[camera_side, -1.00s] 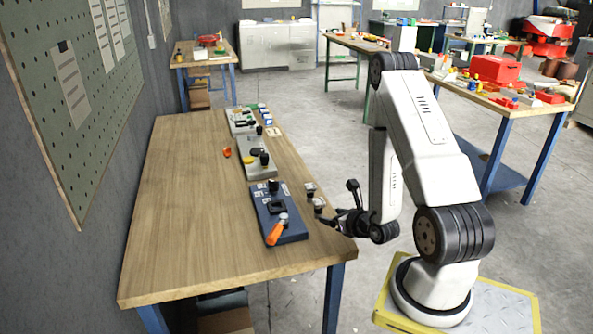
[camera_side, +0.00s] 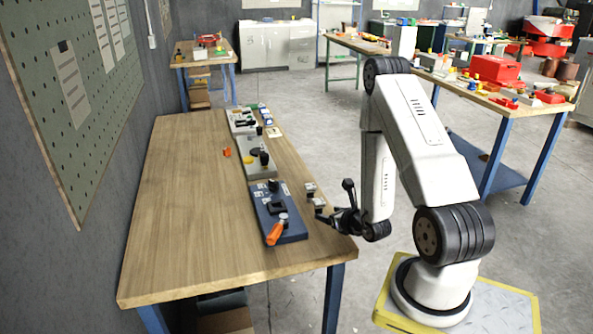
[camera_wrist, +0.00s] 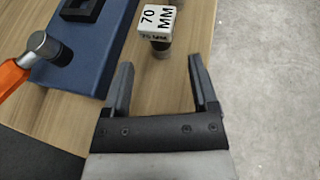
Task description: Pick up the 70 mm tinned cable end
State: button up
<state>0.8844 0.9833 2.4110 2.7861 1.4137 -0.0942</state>
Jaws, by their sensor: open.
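A small piece with a white tag reading 70 MM (camera_wrist: 157,18) stands near the table's right edge. Below the tag is a dark sleeve, then a greyish end (camera_wrist: 161,53); I cannot make out its tinning. In the wrist view my gripper (camera_wrist: 160,65) is open and empty. The tagged piece is ahead of the fingertips, roughly in line with the gap between them, and apart from them. In the side view my gripper (camera_side: 335,203) is low at the table's right edge. Two small tagged pieces show beside it, one farther back (camera_side: 310,187) and one nearer (camera_side: 318,202); their tags are unreadable there.
A blue fixture block (camera_side: 278,214) with an orange-handled tool (camera_side: 274,234) lies left of the tagged pieces. Grey fixtures (camera_side: 258,162) stand farther back. An orange item (camera_side: 227,152) lies beside them. The wooden table (camera_side: 190,215) is bare on its left side.

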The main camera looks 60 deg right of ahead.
aim_at(321, 210)
jog(key=shift+x, duration=2.4)
jog(key=shift+d, duration=0.1)
grip_shut()
